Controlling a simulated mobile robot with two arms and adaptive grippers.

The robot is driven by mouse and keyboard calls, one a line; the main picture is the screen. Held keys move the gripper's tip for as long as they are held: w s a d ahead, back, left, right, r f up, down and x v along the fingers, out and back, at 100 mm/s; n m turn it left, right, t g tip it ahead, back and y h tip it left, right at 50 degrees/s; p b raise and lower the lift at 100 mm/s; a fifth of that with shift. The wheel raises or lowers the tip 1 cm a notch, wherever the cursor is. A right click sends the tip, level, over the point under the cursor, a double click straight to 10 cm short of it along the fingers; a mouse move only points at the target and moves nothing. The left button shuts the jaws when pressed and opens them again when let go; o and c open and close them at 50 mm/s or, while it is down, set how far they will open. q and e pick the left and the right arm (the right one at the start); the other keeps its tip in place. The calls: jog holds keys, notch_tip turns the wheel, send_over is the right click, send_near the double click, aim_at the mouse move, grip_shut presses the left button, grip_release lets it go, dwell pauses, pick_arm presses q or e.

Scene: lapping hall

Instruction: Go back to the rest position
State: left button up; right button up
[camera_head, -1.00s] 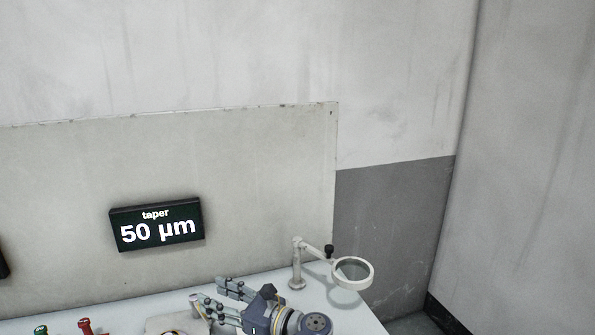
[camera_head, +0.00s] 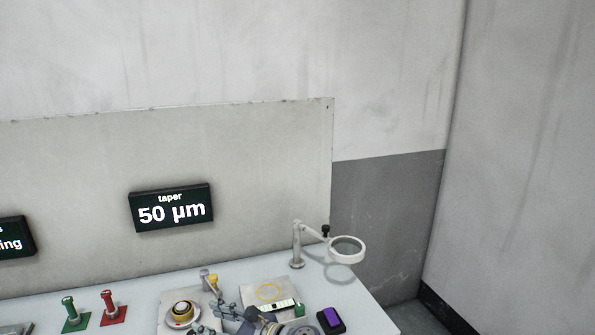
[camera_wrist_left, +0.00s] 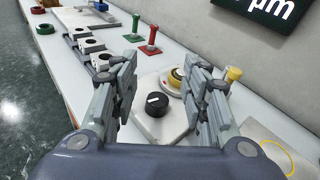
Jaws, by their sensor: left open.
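My left gripper (camera_head: 232,314) is low at the bottom of the head view, its fingers pointing left over the bench. In the left wrist view its two fingers (camera_wrist_left: 160,72) stand apart with nothing held between them. Beyond and below them is a pale plate with a black knob (camera_wrist_left: 155,103) and a round yellow-topped part (camera_wrist_left: 176,78). That yellow-topped part also shows in the head view (camera_head: 183,311), left of the gripper. My right gripper is in neither view.
A pale plate with a yellow ring (camera_head: 270,291) lies behind the gripper. A magnifier (camera_head: 347,249) stands at the bench's right end, near a purple-topped block (camera_head: 330,320). Green (camera_head: 70,309) and red (camera_head: 109,306) handles stand left. The taper sign (camera_head: 171,208) is on the back panel.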

pick_arm(q)
jog(key=s+a+f+n+g+h, duration=0.35)
jog(key=s+f+n+h, duration=0.55)
jog(key=s+f, duration=0.9)
jog(key=s+d+r+n+h, duration=0.1)
jog(key=s+r+n+h, duration=0.15)
jog(key=s+n, duration=0.45)
jog(key=s+d+r+n+h, duration=0.1)
jog(key=s+r+n+h, duration=0.2)
jog(key=s, duration=0.7)
notch_tip(320, 180, down, 32)
jog(key=s+g+b, duration=0.1)
jog(key=s+b, duration=0.1)
jog(key=b, duration=0.3)
jog(key=s+a+f+b, duration=0.1)
jog(key=s+f+b, duration=0.1)
jog(key=s+f, duration=0.6)
jog(key=s+a+f+g+b, duration=0.1)
jog(key=s+a+f+b, duration=0.1)
jog(key=s+f, duration=0.6)
notch_tip(320, 180, down, 5)
jog(key=shift+s+r, duration=0.15)
jog(key=shift+s, duration=0.1)
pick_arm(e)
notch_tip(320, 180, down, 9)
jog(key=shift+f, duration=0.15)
